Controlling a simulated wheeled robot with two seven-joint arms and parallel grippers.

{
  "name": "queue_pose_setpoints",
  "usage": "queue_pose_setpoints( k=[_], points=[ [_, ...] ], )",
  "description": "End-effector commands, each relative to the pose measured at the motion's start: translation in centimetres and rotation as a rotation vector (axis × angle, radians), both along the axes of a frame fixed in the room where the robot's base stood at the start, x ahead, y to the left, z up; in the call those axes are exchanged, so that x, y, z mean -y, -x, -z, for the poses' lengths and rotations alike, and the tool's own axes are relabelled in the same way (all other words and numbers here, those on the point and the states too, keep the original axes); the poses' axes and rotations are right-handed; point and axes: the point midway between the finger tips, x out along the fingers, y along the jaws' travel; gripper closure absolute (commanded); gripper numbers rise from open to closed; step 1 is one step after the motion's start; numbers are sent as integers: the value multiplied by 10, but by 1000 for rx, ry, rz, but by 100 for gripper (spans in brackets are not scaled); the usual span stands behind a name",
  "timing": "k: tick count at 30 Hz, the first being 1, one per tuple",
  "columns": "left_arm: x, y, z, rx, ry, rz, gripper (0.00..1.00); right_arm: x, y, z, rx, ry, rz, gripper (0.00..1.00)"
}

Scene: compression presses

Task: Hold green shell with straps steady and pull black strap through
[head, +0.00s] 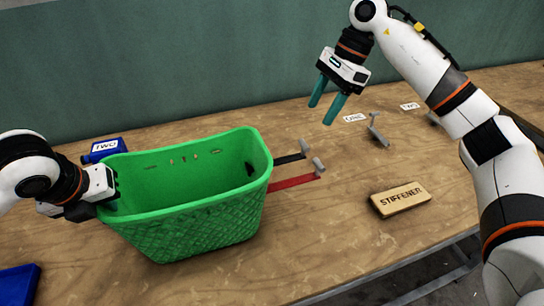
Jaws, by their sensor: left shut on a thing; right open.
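The green shell (190,222) stands upright on the wooden table, a basket-like tub with a woven outer wall. A black strap (289,159) and a red strap (293,182) stick out from its right side, each ending at a grey metal end piece (318,165). The black strap lies behind the red one. A dark patch shows on the shell's inner right wall. My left gripper (106,200) is shut on the shell's left rim; its fingertips are partly hidden. My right gripper (327,103) is open and empty, above the table, up and right of the straps.
A wooden block marked STIFFENER (400,199) lies at the right. A grey metal piece (376,130) and small labels (355,118) lie behind it. A blue block marked TWO (103,150) is behind the shell; another blue object (18,284) is front left.

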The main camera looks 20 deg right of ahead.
Motion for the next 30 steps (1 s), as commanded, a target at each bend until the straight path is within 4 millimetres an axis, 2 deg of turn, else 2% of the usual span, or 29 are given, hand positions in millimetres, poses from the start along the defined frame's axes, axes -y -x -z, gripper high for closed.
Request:
queue_pose_setpoints(
  k=[4,12,13,17,26,30],
  points=[
    [0,0,0,0,1,0,100,4,0,-10,0,0,-1,42],
    [0,0,0,0,1,1,100,4,0,-11,0,0,-1,42],
    [0,0,0,0,1,1,91,4,0,-11,-1,0,-1,42],
    [0,0,0,0,1,1,70,4,0,-11,-1,0,-1,42],
    [0,0,-1,0,1,0,69,4,0,-11,-1,0,-1,42],
    [-1,4,-13,2,1,1,69,4,0,-11,-1,0,-1,42]
  ],
)
